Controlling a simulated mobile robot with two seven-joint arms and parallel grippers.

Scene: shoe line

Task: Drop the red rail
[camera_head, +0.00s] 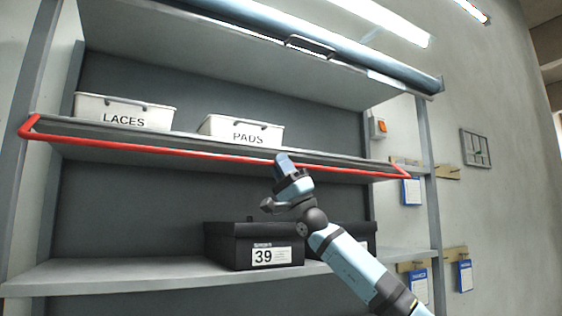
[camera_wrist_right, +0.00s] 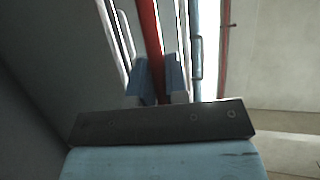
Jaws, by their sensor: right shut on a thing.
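The red rail (camera_head: 110,146) runs along the front edge of the middle shelf (camera_head: 60,124) in the head view, with its ends bent back toward the shelf's two sides. My right gripper (camera_head: 282,160) is at the rail, right of its middle, and is shut on it. In the right wrist view the red rail (camera_wrist_right: 149,40) passes between the two blue fingers of my right gripper (camera_wrist_right: 158,80). The fingers hide a short piece of the rail. My left gripper is in neither view.
White bins marked LACES (camera_head: 124,112) and PADS (camera_head: 240,131) stand on the middle shelf behind the rail. A black box marked 39 (camera_head: 225,246) stands on the lower shelf (camera_head: 110,275), below the rail. Blue tags (camera_head: 411,191) hang at the right.

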